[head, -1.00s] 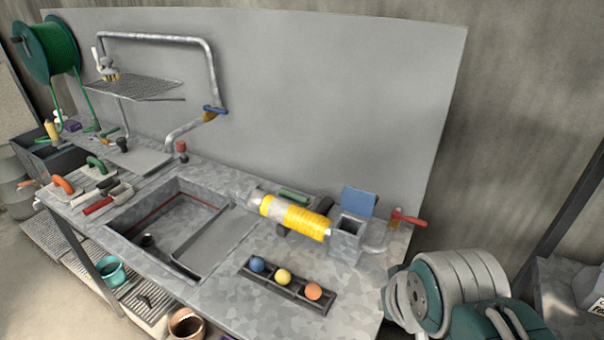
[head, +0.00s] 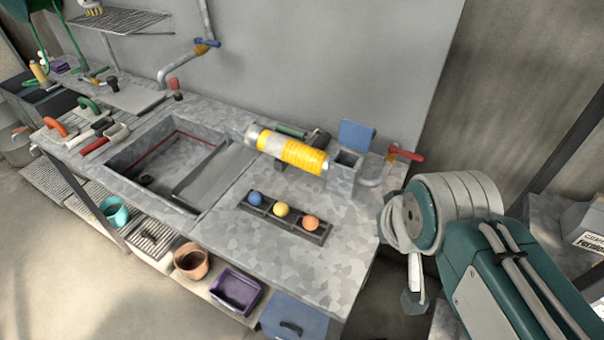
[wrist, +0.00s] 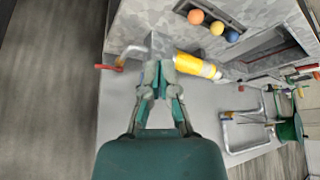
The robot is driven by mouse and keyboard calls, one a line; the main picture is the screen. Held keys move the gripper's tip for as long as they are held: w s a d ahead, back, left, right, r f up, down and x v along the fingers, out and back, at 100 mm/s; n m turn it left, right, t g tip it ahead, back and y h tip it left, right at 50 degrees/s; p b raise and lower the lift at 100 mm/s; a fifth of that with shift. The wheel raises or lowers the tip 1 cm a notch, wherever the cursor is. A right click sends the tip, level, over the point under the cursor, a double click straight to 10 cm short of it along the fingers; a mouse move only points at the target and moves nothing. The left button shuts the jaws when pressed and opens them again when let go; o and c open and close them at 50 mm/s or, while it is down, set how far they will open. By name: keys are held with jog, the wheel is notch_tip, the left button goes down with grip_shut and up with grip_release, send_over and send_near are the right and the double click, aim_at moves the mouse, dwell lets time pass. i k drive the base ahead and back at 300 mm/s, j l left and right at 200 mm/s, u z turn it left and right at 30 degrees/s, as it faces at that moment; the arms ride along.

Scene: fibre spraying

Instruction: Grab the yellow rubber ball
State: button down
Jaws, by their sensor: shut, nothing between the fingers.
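The yellow rubber ball (head: 281,209) sits in the middle of a dark slotted tray (head: 322,238) on the worktop, between a blue ball (head: 255,197) and an orange ball (head: 311,222). In the wrist view the yellow ball (wrist: 217,28) is near the top edge, again between the other two. My gripper (wrist: 158,75) is shut and empty in the wrist view, apart from the balls. The fingertips appear close to the yellow-wrapped cylinder in that picture, but I cannot tell whether they touch. In the head view the fingers cannot be made out.
A red-handled valve (head: 405,153) is at the right end. A sink (head: 160,165) lies left of the tray. The worktop in front of the tray is clear.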

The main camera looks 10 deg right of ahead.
aim_at(281, 209)
jog(key=k+j+z, duration=0.1)
jog(key=j, duration=0.35)
jog(key=k+j+z, duration=0.15)
jog(key=j, duration=0.25)
jog(key=k+j+z, duration=0.1)
jog(key=j, duration=0.35)
